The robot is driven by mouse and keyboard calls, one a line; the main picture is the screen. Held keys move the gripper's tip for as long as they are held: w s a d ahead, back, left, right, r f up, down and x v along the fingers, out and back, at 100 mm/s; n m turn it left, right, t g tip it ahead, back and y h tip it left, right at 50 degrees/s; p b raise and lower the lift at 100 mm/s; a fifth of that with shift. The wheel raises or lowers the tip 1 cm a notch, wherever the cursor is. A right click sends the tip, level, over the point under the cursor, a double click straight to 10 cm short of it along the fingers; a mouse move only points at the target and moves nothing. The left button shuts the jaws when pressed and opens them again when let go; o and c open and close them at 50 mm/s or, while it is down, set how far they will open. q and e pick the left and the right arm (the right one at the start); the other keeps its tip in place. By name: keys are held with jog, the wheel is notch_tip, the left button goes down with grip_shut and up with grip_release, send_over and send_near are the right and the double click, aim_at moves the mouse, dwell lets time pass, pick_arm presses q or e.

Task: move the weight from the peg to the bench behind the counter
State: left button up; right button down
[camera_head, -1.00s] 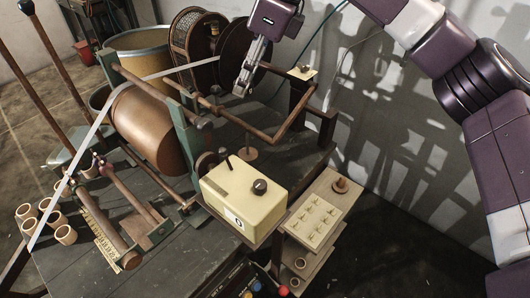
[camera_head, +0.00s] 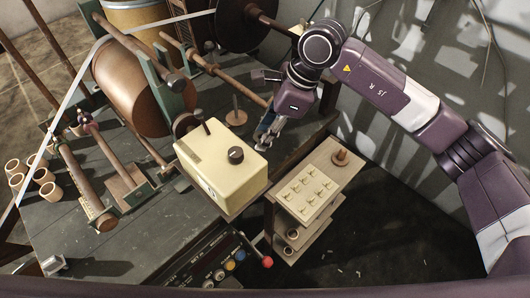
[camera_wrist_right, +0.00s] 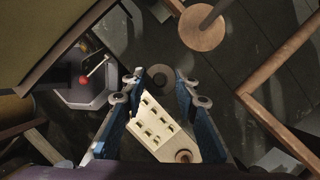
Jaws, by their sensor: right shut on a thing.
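My right gripper (camera_head: 266,138) points down just right of the cream counter box (camera_head: 220,160), near the bench's right edge. In the right wrist view its blue fingers (camera_wrist_right: 158,88) stand apart, with a dark grey round disc (camera_wrist_right: 158,76) between the tips. This seems to be the weight, gripped; it is too dark to see the contact clearly. In the head view the fingers and box mostly hide it. The dark bench (camera_head: 110,240) extends behind the counter. My left gripper is not in view.
A wooden post on a round base (camera_head: 236,117) stands behind the counter. A wooden frame bar (camera_head: 240,74) runs close behind my gripper. The shelf holds a cream board of small pegs (camera_head: 308,190). A large brown drum (camera_head: 130,85) fills the left.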

notch_tip(320, 180, down, 5)
jog(key=shift+r+p, duration=0.2)
jog(key=shift+p, duration=0.15)
jog(key=shift+f, duration=0.55)
notch_tip(320, 180, down, 3)
jog(key=shift+f+p, duration=0.2)
jog(key=shift+p, duration=0.2)
jog(key=shift+f, duration=0.2)
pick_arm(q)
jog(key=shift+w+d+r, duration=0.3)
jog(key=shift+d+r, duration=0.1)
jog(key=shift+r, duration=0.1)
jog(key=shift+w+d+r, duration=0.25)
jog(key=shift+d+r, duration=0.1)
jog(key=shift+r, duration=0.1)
pick_arm(e)
jog(key=shift+f, duration=0.1)
jog(key=c, duration=2)
grip_release()
jog(key=shift+b, duration=0.3)
jog(key=o, duration=0.5)
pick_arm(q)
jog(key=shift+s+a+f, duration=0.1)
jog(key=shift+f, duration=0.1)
